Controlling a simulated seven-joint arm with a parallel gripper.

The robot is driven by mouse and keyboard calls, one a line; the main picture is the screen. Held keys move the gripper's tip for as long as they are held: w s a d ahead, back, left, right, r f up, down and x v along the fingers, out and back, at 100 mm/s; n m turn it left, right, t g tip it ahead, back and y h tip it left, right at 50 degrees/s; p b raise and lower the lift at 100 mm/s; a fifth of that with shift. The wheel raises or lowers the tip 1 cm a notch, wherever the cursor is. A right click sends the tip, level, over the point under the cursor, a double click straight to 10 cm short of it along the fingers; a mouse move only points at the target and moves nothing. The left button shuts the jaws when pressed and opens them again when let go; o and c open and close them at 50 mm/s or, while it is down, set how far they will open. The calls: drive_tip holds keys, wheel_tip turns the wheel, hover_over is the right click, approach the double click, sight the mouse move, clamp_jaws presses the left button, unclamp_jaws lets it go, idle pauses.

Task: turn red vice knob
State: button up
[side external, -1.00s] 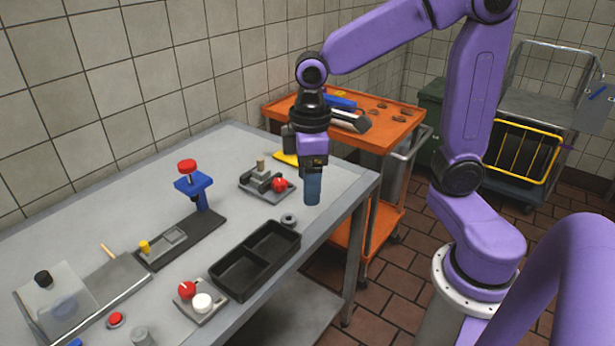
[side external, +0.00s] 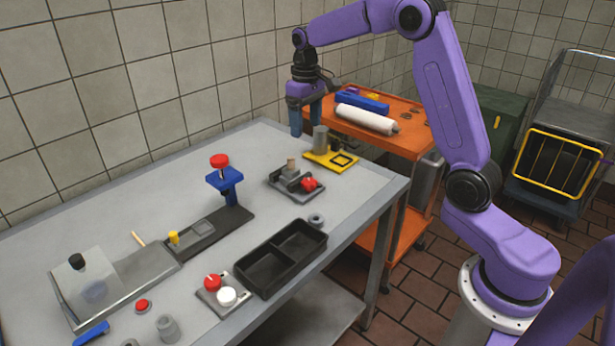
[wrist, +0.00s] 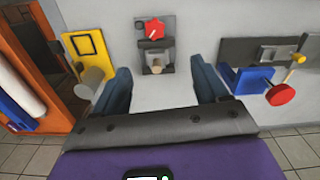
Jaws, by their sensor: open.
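The small grey vice (side external: 287,180) stands near the right end of the table, with its red knob (side external: 309,184) on the side facing the black tray. In the wrist view the vice (wrist: 156,62) lies ahead between my two fingers, with the red knob (wrist: 154,28) beyond it. My gripper (side external: 305,118) is open and empty above the table's far edge, behind the vice and apart from it. Both blue fingers show in the wrist view, spread wide, with my gripper (wrist: 161,85) touching nothing there.
A grey cylinder (side external: 320,139) stands by a yellow pad (side external: 331,160), close to my gripper. A blue stand with a red disc (side external: 219,161) rises left of the vice. The black two-part tray (side external: 262,279) lies in front. An orange cart (side external: 403,136) stands beyond the table.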

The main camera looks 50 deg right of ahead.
sight(307, 180)
drive_tip(key=f, duration=1.1)
drive_tip(key=d+f, duration=0.1)
drive_tip(key=f, duration=0.5)
drive_tip(key=shift+w+d+f, duration=0.1)
drive_tip(key=shift+w+f, duration=0.2)
drive_tip(key=c, duration=1.1)
drive_tip(key=shift+o, duration=0.2)
drive_tip(key=shift+m, duration=0.4)
